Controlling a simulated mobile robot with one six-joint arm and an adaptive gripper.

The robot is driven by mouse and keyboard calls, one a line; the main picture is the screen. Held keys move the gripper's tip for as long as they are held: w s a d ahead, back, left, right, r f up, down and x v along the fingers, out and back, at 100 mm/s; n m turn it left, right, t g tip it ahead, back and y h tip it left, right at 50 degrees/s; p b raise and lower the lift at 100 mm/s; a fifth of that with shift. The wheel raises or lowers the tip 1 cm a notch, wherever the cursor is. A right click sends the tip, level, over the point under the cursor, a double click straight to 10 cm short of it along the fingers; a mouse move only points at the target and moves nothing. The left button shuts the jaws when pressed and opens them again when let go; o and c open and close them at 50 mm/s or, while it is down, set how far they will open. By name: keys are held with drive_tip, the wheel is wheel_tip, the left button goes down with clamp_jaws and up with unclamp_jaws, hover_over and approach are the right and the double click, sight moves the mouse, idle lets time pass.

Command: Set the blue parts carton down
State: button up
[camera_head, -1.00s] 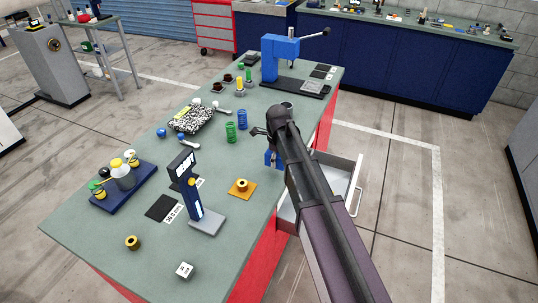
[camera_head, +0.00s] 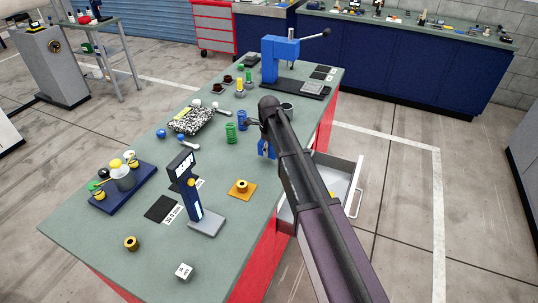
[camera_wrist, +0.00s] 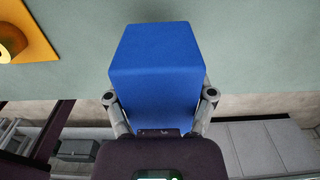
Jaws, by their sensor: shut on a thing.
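The blue parts carton (camera_wrist: 157,60) is a plain blue box, seen large in the wrist view. My gripper (camera_wrist: 159,100) is shut on it, with one finger at each side. In the head view the carton (camera_head: 266,148) shows only in part below my gripper, near the right edge of the green bench top (camera_head: 110,215). My arm hides the rest of it. I cannot tell how high it is above the bench.
An orange pad with a gold spool (camera_head: 241,187) lies left of the carton. Green (camera_head: 231,133) and blue (camera_head: 242,120) springs stand close by. An open drawer (camera_head: 340,170) juts out at the right. A scale-like stand (camera_head: 190,190) is nearer. The front bench top has free room.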

drive_tip(key=shift+w+a+f+b, duration=0.15)
drive_tip(key=shift+w+f+b, duration=0.15)
drive_tip(key=shift+f, duration=0.05)
drive_tip(key=shift+f+b, duration=1.45)
drive_tip(key=shift+f, duration=0.05)
drive_tip(key=shift+f, duration=0.1)
drive_tip(key=o, duration=1.2)
drive_tip(key=shift+o, duration=0.2)
drive_tip(key=shift+r, duration=0.2)
wheel_tip(320, 180, up, 12)
drive_tip(key=p, duration=1.2)
drive_tip(key=shift+s, duration=0.15)
